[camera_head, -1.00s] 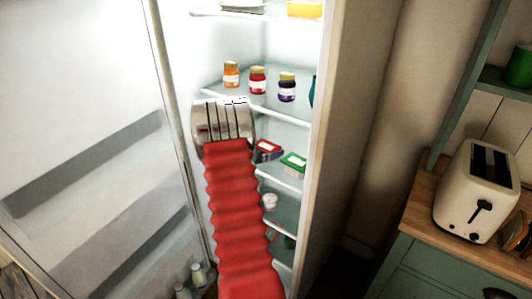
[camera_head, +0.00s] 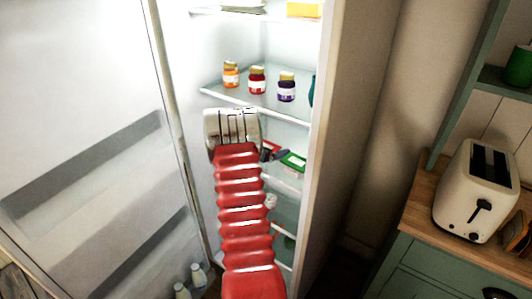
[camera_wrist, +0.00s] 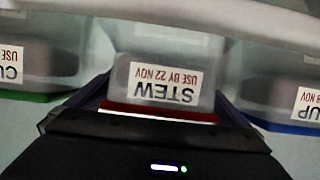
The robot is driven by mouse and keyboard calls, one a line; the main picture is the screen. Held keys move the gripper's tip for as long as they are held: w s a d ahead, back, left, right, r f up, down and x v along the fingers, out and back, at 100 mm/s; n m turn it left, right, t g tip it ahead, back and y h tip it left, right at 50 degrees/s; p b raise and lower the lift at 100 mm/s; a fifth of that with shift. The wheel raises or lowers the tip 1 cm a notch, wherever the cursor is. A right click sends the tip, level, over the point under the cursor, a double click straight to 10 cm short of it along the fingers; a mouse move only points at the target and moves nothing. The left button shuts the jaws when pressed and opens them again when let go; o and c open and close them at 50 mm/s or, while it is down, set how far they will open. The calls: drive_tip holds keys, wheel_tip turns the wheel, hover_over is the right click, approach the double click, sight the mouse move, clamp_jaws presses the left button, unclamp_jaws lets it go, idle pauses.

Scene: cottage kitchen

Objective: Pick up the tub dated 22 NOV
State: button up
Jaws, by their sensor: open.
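The tub labelled STEW, USE BY 22 NOV (camera_wrist: 165,80) is clear with a red lid and appears upside down in the middle of the wrist view. In the head view a bit of its red lid (camera_head: 273,147) shows beside my arm, on a fridge shelf. My gripper (camera_wrist: 162,95) is open, with a dark finger to each side of the tub near its lid. Whether the fingers touch it I cannot tell. In the head view my arm hides most of the gripper and tub.
A green-lidded tub (camera_wrist: 28,65) and a blue-lidded tub (camera_wrist: 285,85) flank the stew tub closely. Several jars (camera_head: 257,81) stand on the shelf above (camera_head: 217,93). The fridge side wall (camera_head: 335,130) is to the right, the open door (camera_head: 80,110) to the left.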

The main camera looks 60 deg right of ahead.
idle(0.4)
drive_tip(key=shift+r, duration=0.1)
drive_tip(key=c, duration=1.2)
